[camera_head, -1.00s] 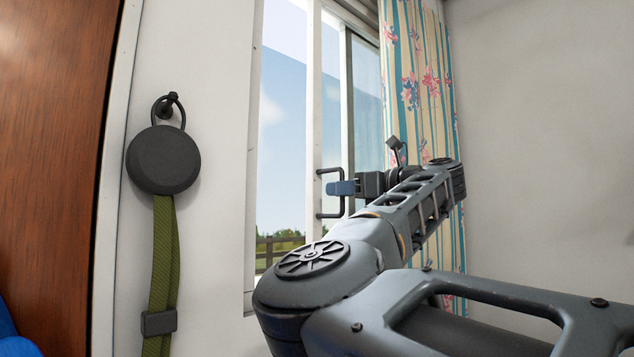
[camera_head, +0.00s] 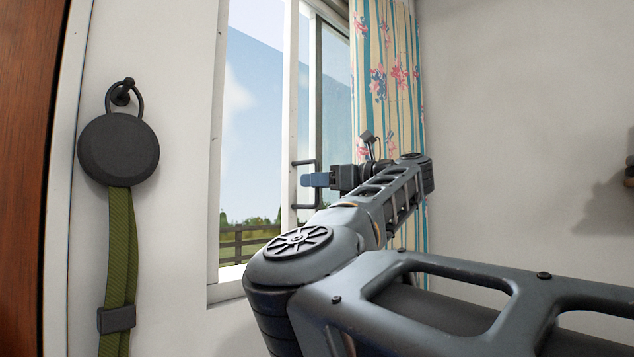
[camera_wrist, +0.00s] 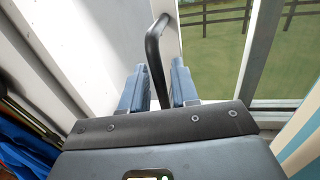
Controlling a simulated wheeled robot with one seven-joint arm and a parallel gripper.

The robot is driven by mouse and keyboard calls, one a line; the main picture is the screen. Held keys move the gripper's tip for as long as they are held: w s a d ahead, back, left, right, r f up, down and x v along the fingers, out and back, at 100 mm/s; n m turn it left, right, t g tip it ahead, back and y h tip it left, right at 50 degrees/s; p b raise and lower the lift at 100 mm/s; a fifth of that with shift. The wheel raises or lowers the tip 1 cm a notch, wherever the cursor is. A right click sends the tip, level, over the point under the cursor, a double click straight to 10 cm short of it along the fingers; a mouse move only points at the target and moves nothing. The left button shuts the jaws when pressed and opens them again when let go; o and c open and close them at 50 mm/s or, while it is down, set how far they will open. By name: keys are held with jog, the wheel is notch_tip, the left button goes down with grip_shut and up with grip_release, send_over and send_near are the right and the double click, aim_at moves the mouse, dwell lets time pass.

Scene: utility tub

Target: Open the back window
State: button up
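The back window (camera_head: 291,120) is a white-framed sliding pane at centre-left in the head view. A black bar handle (camera_head: 296,163) stands out from its upright frame. The handle also shows in the wrist view (camera_wrist: 154,48), running down between my blue fingers. The exact contact at the fingertips is partly hidden. Sky and a fence show left of the handled frame.
A floral curtain (camera_head: 385,80) hangs just right of the window, behind my arm. A black round object on a green strap (camera_head: 118,150) hangs on the wall to the left. A brown wood panel (camera_head: 25,150) stands at far left.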

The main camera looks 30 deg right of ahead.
jog(key=b+v, duration=0.2)
jog(key=v, duration=0.5)
jog(key=shift+s+d, duration=0.2)
jog(key=shift+s, duration=0.15)
